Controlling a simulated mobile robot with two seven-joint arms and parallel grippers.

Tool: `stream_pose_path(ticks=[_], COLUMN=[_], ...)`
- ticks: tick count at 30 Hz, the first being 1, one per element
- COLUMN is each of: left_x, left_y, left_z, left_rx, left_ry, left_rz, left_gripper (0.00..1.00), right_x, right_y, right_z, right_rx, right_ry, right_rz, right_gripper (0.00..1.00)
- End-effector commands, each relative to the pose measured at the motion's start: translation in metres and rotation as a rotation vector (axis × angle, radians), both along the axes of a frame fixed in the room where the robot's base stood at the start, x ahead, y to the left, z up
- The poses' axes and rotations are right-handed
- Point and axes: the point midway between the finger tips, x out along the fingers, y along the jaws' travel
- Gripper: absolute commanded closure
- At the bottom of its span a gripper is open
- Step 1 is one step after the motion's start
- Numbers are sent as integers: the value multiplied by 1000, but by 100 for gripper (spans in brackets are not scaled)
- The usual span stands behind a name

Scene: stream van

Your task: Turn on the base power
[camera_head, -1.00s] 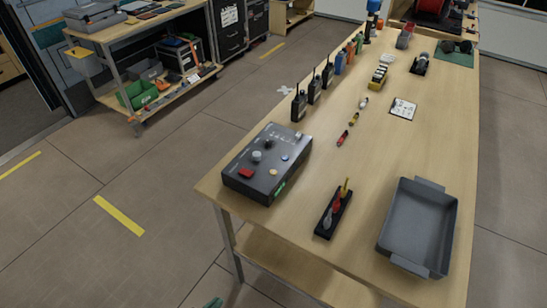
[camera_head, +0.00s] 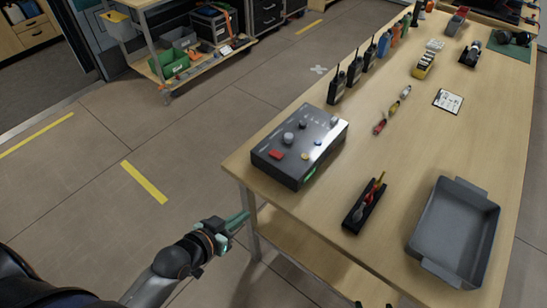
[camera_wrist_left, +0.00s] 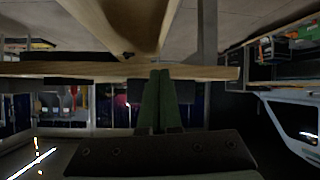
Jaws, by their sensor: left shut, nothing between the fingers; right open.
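The dark base unit (camera_head: 300,146) sits at the table's near left corner. Its top carries a red rocker switch (camera_head: 276,154), a large grey knob (camera_head: 288,138) and smaller coloured buttons. A green patch (camera_head: 310,173) shows on its front. My left gripper (camera_head: 240,217) is shut and empty, beside the table's left edge, lower in the picture than the base unit and apart from it. Its closed green fingers (camera_wrist_left: 160,98) show in the left wrist view, before a wooden edge. My right gripper (camera_head: 374,304) barely shows at the bottom edge, its fingertips apart.
The wooden table (camera_head: 400,165) holds several radios (camera_head: 355,70), small screwdriver-like tools, a black holder (camera_head: 364,206) with coloured tools and a grey tray (camera_head: 456,232). The table edge and leg (camera_head: 250,215) are close to my left gripper. Floor to the left is clear.

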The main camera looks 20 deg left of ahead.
Motion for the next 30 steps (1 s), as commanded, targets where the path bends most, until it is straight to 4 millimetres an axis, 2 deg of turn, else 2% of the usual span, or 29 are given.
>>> stream_pose_path(ticks=[1,4,6,9,12,22,26,30], left_x=[23,49,57,61,61,65,77,99], left_y=[6,9,9,7,6,5,1,-8], left_z=[29,84,112,135,141,139,136,131], left_rx=[-20,-62,-81,-97,-103,-103,-102,-105], left_ry=[-74,-178,-230,-267,-275,-274,-275,-274], left_rz=[-15,-53,-80,-104,-110,-106,-105,-105], left_gripper=[100,100,100,100,100,100,100,100], right_x=[0,0,0,0,0,0,0,0], right_y=[0,0,0,0,0,0,0,0], right_z=[-10,-16,-19,-20,-20,-19,-18,-17], right_rx=[0,0,1,1,1,1,1,1], right_ry=[0,0,0,0,1,1,1,1], right_rz=[0,0,-1,-1,-1,-1,-1,-1], right_gripper=[20,20,20,20,20,20,20,20])
